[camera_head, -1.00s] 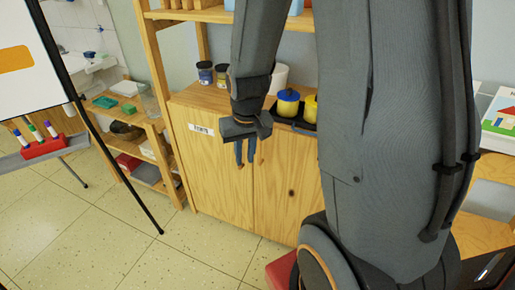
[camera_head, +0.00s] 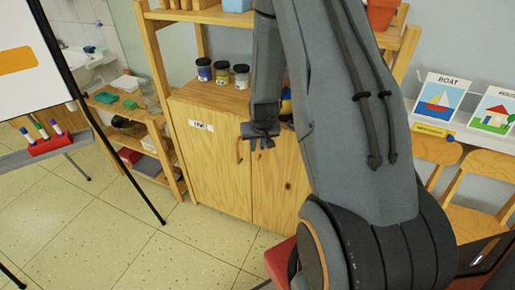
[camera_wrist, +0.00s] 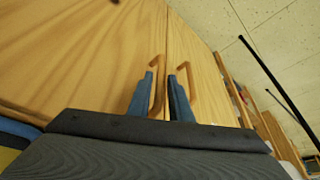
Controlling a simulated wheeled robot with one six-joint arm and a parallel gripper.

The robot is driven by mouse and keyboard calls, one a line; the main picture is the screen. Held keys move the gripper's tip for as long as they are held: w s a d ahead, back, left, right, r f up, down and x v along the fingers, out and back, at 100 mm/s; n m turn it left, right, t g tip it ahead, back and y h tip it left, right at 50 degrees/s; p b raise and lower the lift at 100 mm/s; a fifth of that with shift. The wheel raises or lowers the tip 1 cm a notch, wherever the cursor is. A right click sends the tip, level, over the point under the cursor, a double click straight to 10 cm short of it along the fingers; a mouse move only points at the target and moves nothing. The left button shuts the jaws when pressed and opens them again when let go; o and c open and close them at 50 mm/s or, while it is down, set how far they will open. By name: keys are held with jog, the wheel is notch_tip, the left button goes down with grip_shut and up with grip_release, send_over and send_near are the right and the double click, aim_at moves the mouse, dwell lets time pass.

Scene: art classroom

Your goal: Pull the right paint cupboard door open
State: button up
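The wooden paint cupboard has a left door (camera_head: 217,175) and a right door (camera_head: 280,195), both looking closed. A label (camera_head: 201,125) is on the left door. The left door's handle (camera_head: 239,150) is in clear view. My gripper (camera_head: 262,146) is in front of the right door near its upper inner edge and hides that door's handle. In the wrist view, turned about, my gripper (camera_wrist: 161,98) has its two blue fingers apart. The right door's handle (camera_wrist: 156,72) shows in the gap between them; contact cannot be told. The left door's handle (camera_wrist: 187,75) lies just beyond the right finger.
Several jars (camera_head: 222,73) stand on the cupboard top. A low shelf (camera_head: 140,135) stands left of it, with an easel (camera_head: 120,170) nearer. Chairs (camera_head: 475,190) and picture cards (camera_head: 440,97) are at the right. The tiled floor (camera_head: 150,240) before the cupboard is clear.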

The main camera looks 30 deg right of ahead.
aim_at(257, 147)
jog(key=shift+x, duration=1.75)
grip_shut()
